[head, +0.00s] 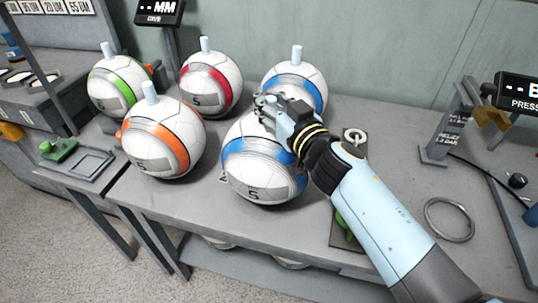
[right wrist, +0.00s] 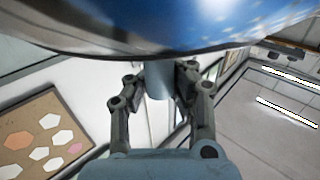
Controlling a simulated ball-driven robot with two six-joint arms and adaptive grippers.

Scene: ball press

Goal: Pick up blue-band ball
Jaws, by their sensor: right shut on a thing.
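The front blue-band ball (head: 262,175) is white with a blue band and a grey panel marked 5, at the table's front edge. My right gripper (head: 270,106) is at its top, shut on the ball's peg, which it hides in the head view. In the right wrist view the fingers (right wrist: 158,75) close around the pale blue peg (right wrist: 159,82), with the blue-banded ball (right wrist: 190,28) filling the top of the picture. I cannot tell whether the ball is clear of the table. A second blue-band ball (head: 308,88) stands behind. My left gripper is not in view.
Red-band (head: 212,80), green-band (head: 118,85) and orange-band (head: 160,140) balls, each with an upright peg, stand to the left. A metal ring (head: 449,220) and a press display (head: 518,92) are on the right. The table (head: 395,130) is bare right of the back ball.

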